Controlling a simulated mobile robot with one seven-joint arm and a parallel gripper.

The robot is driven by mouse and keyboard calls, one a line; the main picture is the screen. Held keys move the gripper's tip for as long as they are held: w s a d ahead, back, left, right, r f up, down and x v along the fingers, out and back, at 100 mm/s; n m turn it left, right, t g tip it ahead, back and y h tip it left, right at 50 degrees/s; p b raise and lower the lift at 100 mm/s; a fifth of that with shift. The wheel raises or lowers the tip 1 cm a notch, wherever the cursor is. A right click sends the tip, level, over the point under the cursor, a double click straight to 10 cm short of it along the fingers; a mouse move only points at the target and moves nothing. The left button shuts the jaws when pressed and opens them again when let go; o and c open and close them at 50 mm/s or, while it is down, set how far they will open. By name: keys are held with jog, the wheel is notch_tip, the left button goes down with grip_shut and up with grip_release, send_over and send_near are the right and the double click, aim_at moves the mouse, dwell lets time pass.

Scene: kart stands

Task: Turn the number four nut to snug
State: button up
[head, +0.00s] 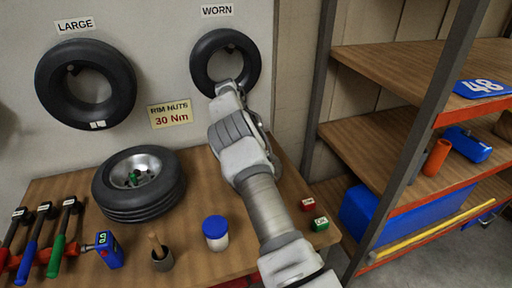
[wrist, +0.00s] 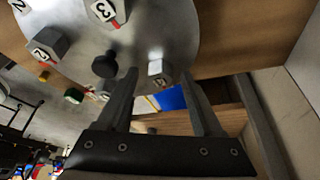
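In the wrist view a grey metal disc (wrist: 175,25) carries numbered nuts. One nut (wrist: 47,46) reads 2 and another (wrist: 104,9) reads 3, each near a red mark. A smaller pale nut (wrist: 157,70) appears between my fingertips; its number is too small to read. A dark round knob (wrist: 105,65) is left of it. My gripper (wrist: 160,75) is open, its two dark fingers apart. I cannot tell whether either finger touches the nut. In the head view my arm reaches towards the wall, and its fingers are not clearly seen.
On the bench (head: 190,262) stand a tyre with a rim (head: 140,210), colour-handled tools (head: 60,250), a blue digital device (head: 108,250), a brush pot (head: 162,260) and a blue-lidded jar (head: 215,234). Red (head: 308,204) and green (head: 319,224) blocks lie right of my arm. A shelf rack (head: 385,140) stands right.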

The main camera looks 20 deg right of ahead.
jog(key=shift+r, duration=0.1)
jog(key=p+v, duration=0.4)
jog(key=v, duration=0.7)
jog(key=shift+a+r, duration=0.25)
jog(key=shift+r, duration=0.1)
